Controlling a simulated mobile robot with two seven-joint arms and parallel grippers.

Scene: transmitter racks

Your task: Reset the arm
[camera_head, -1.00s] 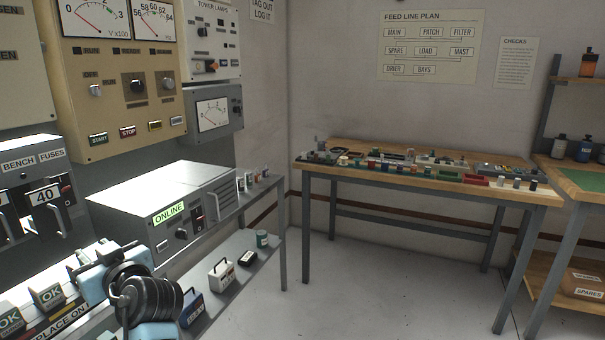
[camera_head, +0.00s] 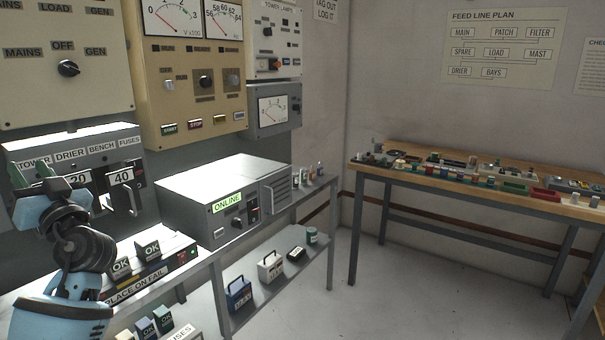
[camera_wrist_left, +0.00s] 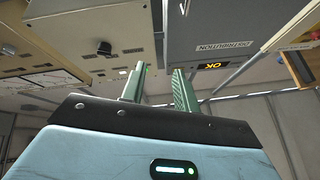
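My left arm (camera_head: 78,248) is blue and dark grey and rises from the lower left of the head view. My left gripper (camera_head: 28,170) points upward in front of the fuse box. Its two green fingers stand apart, and in the left wrist view the gripper (camera_wrist_left: 160,85) is open with nothing between the fingers. My right arm and right gripper are in neither view.
The fuse box (camera_head: 75,150) is close behind the left gripper. A grey ONLINE unit (camera_head: 215,190) stands on the bench to its right. OK blocks (camera_head: 148,250) sit at the bench front. A wooden table (camera_head: 400,162) is farther right, with clear floor before it.

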